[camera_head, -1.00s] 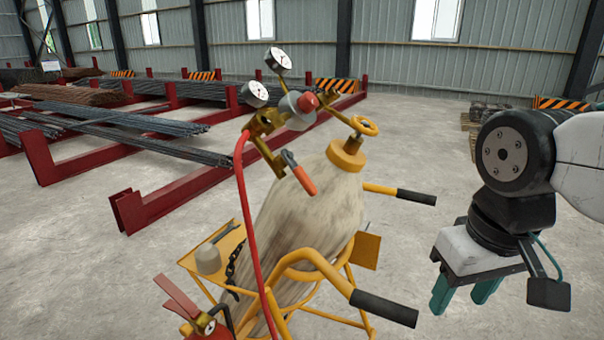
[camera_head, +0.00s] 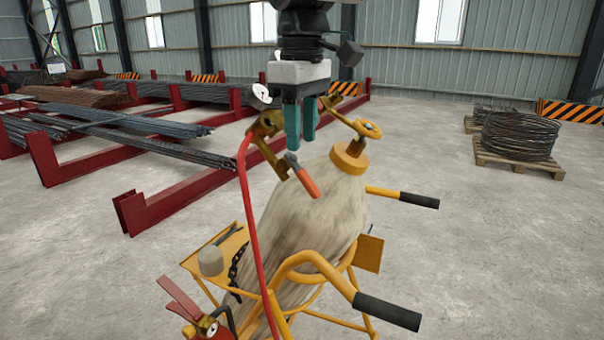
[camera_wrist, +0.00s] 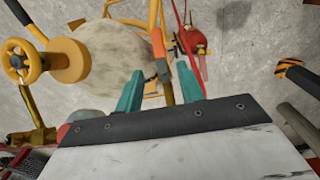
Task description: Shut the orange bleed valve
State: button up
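The bleed valve has a lever with an orange grip (camera_head: 306,182), set on brass fittings (camera_head: 267,126) above the dusty cylinder (camera_head: 320,215). The lever slants down to the right. My gripper (camera_head: 301,146) points down just above the lever's upper end, its two teal fingers apart with nothing held. In the wrist view the orange grip (camera_wrist: 158,44) shows beyond the open fingertips (camera_wrist: 160,69), roughly in line with the gap. I cannot tell whether a finger touches the lever. My gripper hides the regulator body and one gauge in the head view.
A yellow handwheel (camera_head: 367,129) stands just right of my gripper. A red hose (camera_head: 249,220) runs down from the fittings at left. The cart has black-gripped handles (camera_head: 387,310). A gauge (camera_head: 261,94) sits close left of my gripper. Open floor lies to the right.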

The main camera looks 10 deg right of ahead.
aim_at(302, 171)
notch_tip(302, 171, down, 8)
jog(key=shift+f, duration=0.1)
dwell(0.4)
jog(key=shift+c, duration=0.4)
grip_shut()
